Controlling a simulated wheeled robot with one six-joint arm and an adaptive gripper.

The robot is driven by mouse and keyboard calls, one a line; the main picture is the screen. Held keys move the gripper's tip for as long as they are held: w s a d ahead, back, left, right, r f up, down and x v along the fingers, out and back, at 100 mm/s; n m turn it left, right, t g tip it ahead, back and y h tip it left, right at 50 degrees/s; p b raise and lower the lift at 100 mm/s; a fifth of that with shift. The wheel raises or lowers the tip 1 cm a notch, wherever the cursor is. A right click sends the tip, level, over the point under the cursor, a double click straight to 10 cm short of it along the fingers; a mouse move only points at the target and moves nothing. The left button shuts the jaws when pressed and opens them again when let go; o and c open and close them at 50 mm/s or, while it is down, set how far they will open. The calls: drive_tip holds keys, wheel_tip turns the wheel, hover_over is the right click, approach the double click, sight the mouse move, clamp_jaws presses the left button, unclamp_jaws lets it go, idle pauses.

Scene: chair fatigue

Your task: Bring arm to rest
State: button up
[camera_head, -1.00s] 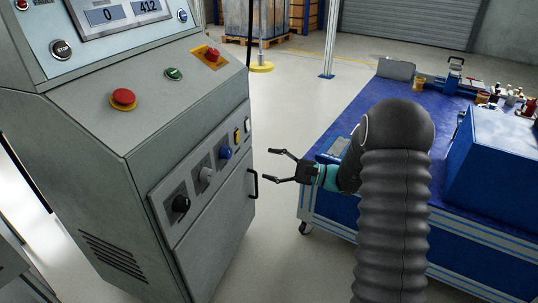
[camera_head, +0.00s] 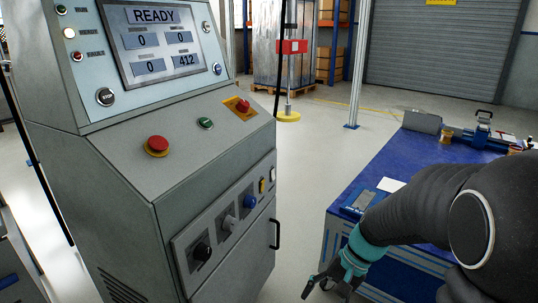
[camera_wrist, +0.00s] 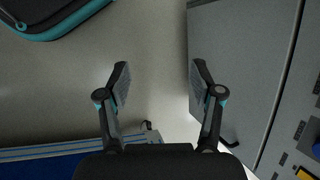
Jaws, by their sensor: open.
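My gripper (camera_head: 322,287) is at the lower right of the head view, low between the grey control cabinet and the blue workbench. My dark arm reaches in from the right edge and bends down to it. In the wrist view, my gripper (camera_wrist: 160,80) has its two fingers apart with nothing between them, only floor behind. The lower fingertips are partly cut off or dark in the head view.
The grey control cabinet (camera_head: 150,200) fills the left, with a screen (camera_head: 160,42) reading READY and a red button (camera_head: 158,144). The blue workbench (camera_head: 385,185) stands at right. Open floor (camera_head: 310,150) lies between them. A pole (camera_head: 360,70) stands behind.

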drive_tip(key=s+d+r+n+t+h, duration=0.1)
drive_tip(key=s+r+n+t+h, duration=0.1)
drive_tip(key=s+r, duration=0.3)
drive_tip(key=s+d+r+n+t+h, duration=0.2)
drive_tip(key=s+r+t, duration=0.3)
drive_tip(key=r, duration=0.4)
drive_tip(key=shift+s+d+n+h, duration=0.3)
drive_tip(key=shift+s+n+h, duration=0.3)
drive_tip(key=shift+h, duration=0.1)
